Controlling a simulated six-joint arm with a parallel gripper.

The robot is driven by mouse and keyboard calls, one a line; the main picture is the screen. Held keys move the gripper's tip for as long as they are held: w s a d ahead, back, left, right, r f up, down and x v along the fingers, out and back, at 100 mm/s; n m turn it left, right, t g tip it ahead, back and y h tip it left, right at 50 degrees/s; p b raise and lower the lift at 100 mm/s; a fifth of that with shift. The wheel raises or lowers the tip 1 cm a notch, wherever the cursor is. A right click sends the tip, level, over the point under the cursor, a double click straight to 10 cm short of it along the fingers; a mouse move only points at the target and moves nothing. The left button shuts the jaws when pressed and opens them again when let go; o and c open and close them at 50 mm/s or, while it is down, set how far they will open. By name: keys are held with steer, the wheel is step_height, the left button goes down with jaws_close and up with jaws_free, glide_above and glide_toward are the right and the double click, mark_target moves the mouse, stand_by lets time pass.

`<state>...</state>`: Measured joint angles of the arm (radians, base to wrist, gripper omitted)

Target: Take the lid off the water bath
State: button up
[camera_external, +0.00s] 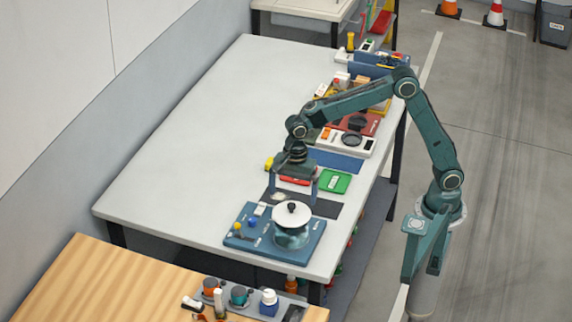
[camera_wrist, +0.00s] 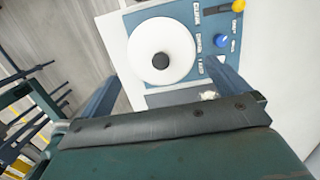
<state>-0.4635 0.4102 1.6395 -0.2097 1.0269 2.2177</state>
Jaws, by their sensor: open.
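The water bath (camera_external: 291,238) is a round teal-grey vessel on a blue base with small knobs, near the front end of the grey table. Its white round lid (camera_external: 281,215) with a black knob (camera_external: 292,207) sits on top of it. In the wrist view the lid (camera_wrist: 178,70) and its black knob (camera_wrist: 161,61) show from above, with blue and yellow knobs to the right. My gripper (camera_external: 294,195) is open and empty, above and just behind the lid. In the wrist view its two blue-grey fingers stand apart below the lid, not touching the knob.
A green tray (camera_external: 335,182) and a dark mat (camera_external: 327,208) lie behind the bath. Several devices and boxes line the table's right side farther back. The table's left half (camera_external: 200,150) is bare. A wooden table (camera_external: 90,280) with jars stands in front.

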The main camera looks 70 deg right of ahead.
mark_target(292, 204)
steer(key=shift+a+f, duration=0.2)
steer(key=shift+f, duration=1.05)
steer(key=shift+a+f, duration=0.15)
steer(key=shift+f, duration=1.05)
steer(key=c, duration=0.7)
